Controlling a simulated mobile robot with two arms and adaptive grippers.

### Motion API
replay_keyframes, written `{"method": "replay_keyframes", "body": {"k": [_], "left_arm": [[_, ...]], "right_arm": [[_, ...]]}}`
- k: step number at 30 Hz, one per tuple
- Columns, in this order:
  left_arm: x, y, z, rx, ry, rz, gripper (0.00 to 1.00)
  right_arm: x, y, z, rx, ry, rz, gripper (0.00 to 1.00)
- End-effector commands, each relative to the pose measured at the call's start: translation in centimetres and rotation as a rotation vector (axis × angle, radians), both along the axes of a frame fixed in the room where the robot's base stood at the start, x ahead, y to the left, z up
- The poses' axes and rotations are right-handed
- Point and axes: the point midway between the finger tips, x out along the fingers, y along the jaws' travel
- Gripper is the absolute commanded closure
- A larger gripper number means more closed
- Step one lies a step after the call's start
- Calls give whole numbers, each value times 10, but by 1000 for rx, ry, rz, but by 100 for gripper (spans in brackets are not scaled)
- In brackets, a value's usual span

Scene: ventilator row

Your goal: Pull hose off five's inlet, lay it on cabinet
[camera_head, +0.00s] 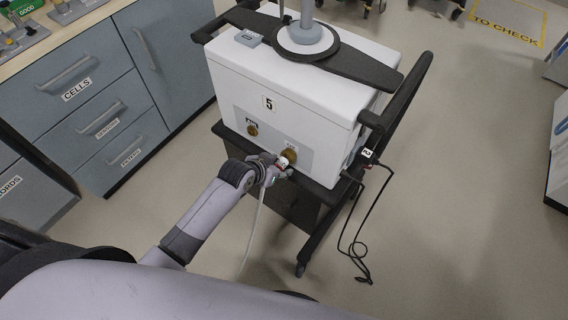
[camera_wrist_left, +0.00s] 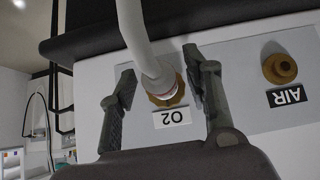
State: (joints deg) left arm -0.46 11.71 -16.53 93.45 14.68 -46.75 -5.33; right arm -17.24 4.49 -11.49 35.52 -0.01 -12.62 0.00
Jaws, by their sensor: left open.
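The white ventilator marked 5 (camera_head: 300,95) stands on a dark cart. Its O2 inlet, a brass fitting (camera_wrist_left: 168,98), has a pale hose (camera_wrist_left: 145,40) seated on it above the O2 label in the left wrist view. The hose (camera_head: 252,228) hangs down in front of the cart in the head view. My left gripper (camera_head: 280,163) is at the inlet; in the left wrist view its open fingers (camera_wrist_left: 160,80) stand on either side of the hose end, with gaps visible. A second brass fitting, labelled AIR (camera_wrist_left: 279,68), is bare. My right gripper is out of view.
A blue-grey cabinet (camera_head: 150,60) with labelled drawers stands at the left, with a pale top (camera_head: 72,30) carrying small items at the far end. A black cable (camera_head: 362,235) hangs from the cart's right side.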

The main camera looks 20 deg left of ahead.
Motion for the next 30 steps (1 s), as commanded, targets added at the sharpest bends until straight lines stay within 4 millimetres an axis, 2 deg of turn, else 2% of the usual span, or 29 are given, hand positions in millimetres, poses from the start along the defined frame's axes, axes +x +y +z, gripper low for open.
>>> {"method": "replay_keyframes", "body": {"k": [25, 30], "left_arm": [[0, 0, 0, 0, 0, 0, 55], [0, 0, 0, 0, 0, 0, 66]], "right_arm": [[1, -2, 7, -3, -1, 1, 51], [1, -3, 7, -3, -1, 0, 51]]}}
